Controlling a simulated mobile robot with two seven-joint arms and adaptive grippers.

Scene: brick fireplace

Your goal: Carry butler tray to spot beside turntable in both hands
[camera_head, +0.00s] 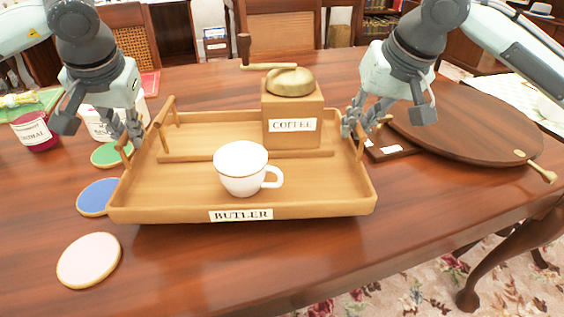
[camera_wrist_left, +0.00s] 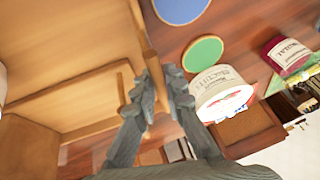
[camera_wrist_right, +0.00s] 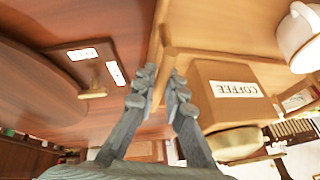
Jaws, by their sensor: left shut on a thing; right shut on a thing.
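The wooden butler tray (camera_head: 190,198), labelled BUTLER, is at the middle of the table and looks level. A white cup (camera_head: 241,167) and a wooden coffee grinder (camera_head: 291,108) labelled COFFEE stand upright on it. My left gripper (camera_head: 130,130) is shut on the tray's left handle, also seen in the left wrist view (camera_wrist_left: 148,92). My right gripper (camera_head: 354,122) is shut on the right handle, also seen in the right wrist view (camera_wrist_right: 163,88). A round wooden board (camera_head: 465,125), apparently the turntable, lies to the right. Whether the tray clears the table is hard to tell.
Pink (camera_head: 89,260), blue (camera_head: 97,197) and green (camera_head: 111,154) discs lie left of the tray. A red jar (camera_head: 36,130) and a labelled white tin (camera_head: 103,124) stand behind them. A small dark plaque (camera_head: 390,147) lies between tray and round board. The front right tabletop is bare.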

